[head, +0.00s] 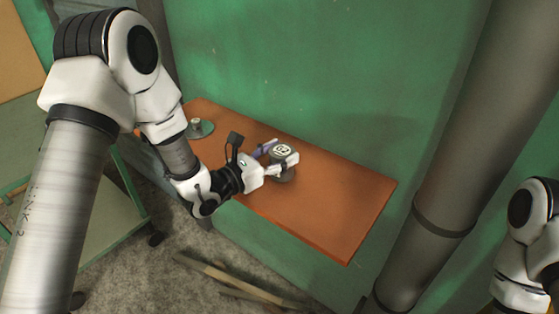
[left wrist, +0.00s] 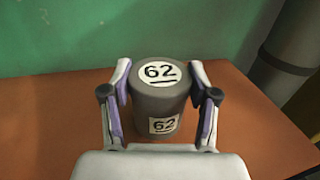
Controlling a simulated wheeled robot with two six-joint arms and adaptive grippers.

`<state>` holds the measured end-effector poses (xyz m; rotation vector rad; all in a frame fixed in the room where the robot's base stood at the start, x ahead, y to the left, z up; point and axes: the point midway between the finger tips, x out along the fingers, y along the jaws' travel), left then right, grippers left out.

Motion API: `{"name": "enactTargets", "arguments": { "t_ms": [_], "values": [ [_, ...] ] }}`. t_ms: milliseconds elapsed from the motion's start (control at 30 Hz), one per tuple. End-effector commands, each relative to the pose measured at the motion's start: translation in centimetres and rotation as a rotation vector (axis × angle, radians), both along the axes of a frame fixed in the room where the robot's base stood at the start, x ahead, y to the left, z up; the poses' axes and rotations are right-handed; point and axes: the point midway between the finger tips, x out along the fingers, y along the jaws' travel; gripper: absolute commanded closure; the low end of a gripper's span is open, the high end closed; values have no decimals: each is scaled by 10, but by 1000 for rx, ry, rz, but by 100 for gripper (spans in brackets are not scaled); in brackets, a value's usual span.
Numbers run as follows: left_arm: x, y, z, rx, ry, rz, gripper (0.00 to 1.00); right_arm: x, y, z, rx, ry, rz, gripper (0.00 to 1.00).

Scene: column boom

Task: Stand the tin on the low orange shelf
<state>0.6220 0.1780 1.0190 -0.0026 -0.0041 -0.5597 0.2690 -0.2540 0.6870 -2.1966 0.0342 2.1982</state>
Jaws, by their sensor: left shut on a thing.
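The tin (head: 282,151) is a dark grey cylinder with a white "62" label on its top. In the left wrist view the tin (left wrist: 160,95) is upright and shows a second "62" label on its side. My left gripper (head: 281,165) is shut on the tin, with one finger on each side of it. The low orange shelf (head: 330,205) runs along the green wall, and the tin is over its middle part. The tin's base is partly hidden, and I cannot tell whether it touches the shelf (left wrist: 50,115). My right gripper is out of view.
A small object on a green disc (head: 200,129) stands at the shelf's left end. The shelf's right part is clear. A grey pipe (head: 450,170) rises right of the shelf. Wooden strips (head: 235,280) lie on the floor. A green-framed cart (head: 100,215) stands at left.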

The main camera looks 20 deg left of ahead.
Motion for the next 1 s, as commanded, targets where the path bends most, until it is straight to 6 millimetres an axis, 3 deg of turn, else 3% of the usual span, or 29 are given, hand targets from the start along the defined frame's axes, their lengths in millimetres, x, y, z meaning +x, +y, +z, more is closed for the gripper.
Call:
{"name": "enactTargets", "arguments": {
  "t_ms": [167, 467, 500, 567, 1000],
  "values": [
    [-1, 0, -27, -1, 3, 0, 89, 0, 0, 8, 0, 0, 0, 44],
    [-1, 0, -33, 0, 0, 0, 89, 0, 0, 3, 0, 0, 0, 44],
    [-1, 0, -33, 0, 2, 0, 37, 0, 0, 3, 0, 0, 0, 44],
    [-1, 0, -32, 0, 2, 0, 16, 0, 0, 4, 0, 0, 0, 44],
    [-6, 5, -31, -1, 3, 3, 15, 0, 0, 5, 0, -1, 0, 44]
  ]
}}
